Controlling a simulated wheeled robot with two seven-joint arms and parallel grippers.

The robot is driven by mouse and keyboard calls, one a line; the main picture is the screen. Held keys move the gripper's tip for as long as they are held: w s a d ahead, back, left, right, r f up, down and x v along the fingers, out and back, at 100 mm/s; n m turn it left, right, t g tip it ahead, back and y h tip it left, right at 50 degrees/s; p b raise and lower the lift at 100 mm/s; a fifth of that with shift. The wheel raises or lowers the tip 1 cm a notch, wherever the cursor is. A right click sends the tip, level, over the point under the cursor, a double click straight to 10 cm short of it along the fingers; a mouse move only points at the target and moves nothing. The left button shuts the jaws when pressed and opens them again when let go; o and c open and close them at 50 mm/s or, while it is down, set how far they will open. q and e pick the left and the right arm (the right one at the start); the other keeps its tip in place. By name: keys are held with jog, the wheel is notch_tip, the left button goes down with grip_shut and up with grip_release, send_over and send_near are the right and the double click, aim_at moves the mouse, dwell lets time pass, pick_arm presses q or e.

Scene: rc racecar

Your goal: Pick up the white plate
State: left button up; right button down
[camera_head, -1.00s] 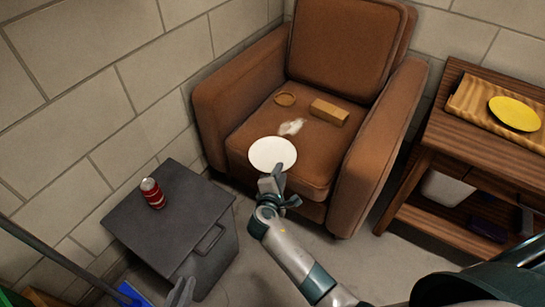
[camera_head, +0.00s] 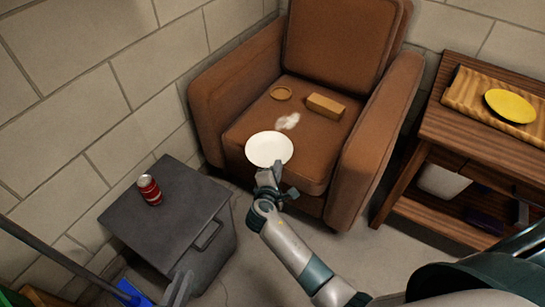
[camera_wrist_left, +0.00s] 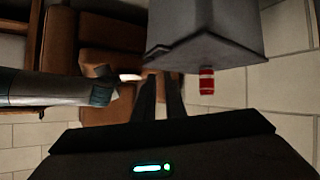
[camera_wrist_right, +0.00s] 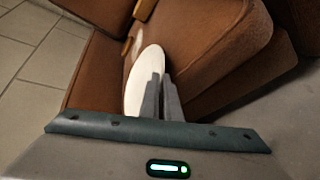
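The white plate (camera_head: 269,149) lies flat near the front of the brown armchair's seat. In the right wrist view the plate (camera_wrist_right: 143,75) shows as a tall white oval just beyond and partly behind my fingers. My right gripper (camera_head: 277,168) is at the plate's near rim; in the right wrist view its two fingers (camera_wrist_right: 162,95) are close together, one overlapping the plate. I cannot tell whether the rim is pinched between them. My left gripper (camera_head: 183,287) is low beside the grey cabinet; in the left wrist view a narrow gap shows between its empty fingers (camera_wrist_left: 160,95).
A red can (camera_head: 150,190) stands on the grey cabinet (camera_head: 150,228). A wooden table (camera_head: 465,130) at right bears a yellow plate (camera_head: 510,105).

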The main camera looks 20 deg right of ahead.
pick_arm(q)
jog(key=shift+s, duration=0.1)
pick_arm(e)
jog(key=shift+r, duration=0.15)
